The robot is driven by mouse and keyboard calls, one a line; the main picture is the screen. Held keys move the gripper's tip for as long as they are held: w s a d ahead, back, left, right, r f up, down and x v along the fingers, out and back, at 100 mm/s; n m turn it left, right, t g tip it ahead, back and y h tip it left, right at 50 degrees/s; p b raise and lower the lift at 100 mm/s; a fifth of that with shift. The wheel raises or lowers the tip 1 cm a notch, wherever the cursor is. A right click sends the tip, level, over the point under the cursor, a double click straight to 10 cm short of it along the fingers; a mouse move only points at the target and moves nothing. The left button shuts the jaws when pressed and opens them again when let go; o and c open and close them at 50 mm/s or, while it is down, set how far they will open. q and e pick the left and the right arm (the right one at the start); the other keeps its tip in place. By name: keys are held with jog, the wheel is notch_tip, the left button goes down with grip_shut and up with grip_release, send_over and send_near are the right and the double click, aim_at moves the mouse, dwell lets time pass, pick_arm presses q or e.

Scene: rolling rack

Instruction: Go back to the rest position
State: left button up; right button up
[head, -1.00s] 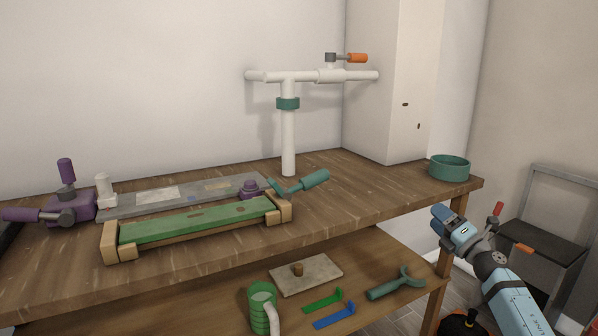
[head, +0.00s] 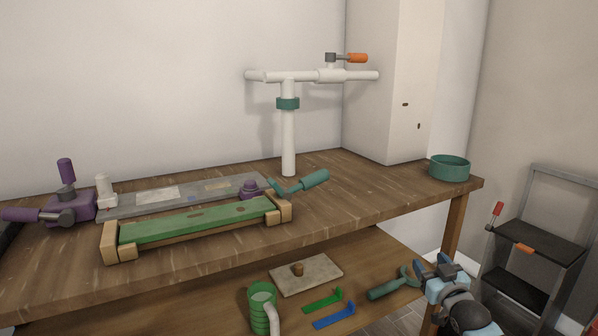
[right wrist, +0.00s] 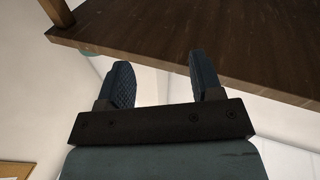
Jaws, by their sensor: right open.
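My right gripper (head: 438,268) is at the lower right in the head view, in front of the table's right leg and below the tabletop level. In the right wrist view its two dark fingers (right wrist: 164,82) stand apart with nothing between them. The underside or edge of a brown wooden board (right wrist: 220,40) lies beyond the fingertips there. My left gripper is not in view.
The wooden table (head: 370,205) carries a green board fixture (head: 200,220), a white pipe stand (head: 289,140) and a teal bowl (head: 449,169). The lower shelf holds a teal-handled tool (head: 385,289) close to my right gripper. A dark shelf rack (head: 535,250) stands at the right.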

jog(key=s+a+f+n+g+y, duration=0.1)
jog(key=s+a+f+y, duration=0.1)
jog(key=s+a, duration=0.65)
jog(key=s+a+f+y, duration=0.1)
jog(key=s+a+y, duration=0.2)
jog(key=s+a, duration=0.55)
jog(key=s+a+r+m+y, duration=0.15)
jog(key=s+r, duration=0.25)
jog(key=s, duration=0.6)
jog(key=s+a+r, duration=0.2)
jog(key=s+r, duration=0.1)
jog(key=s, duration=0.7)
pick_arm(q)
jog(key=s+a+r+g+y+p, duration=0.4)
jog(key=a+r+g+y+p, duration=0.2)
jog(key=p, duration=3.2)
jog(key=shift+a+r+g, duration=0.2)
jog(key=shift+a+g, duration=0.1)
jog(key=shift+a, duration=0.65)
pick_arm(e)
jog(key=s+d+r+g+h, duration=0.3)
jog(key=d+r+g+h, duration=0.3)
jog(key=d, duration=0.1)
jog(key=shift+s+d+g, duration=0.35)
jog(key=shift+d+g, duration=0.05)
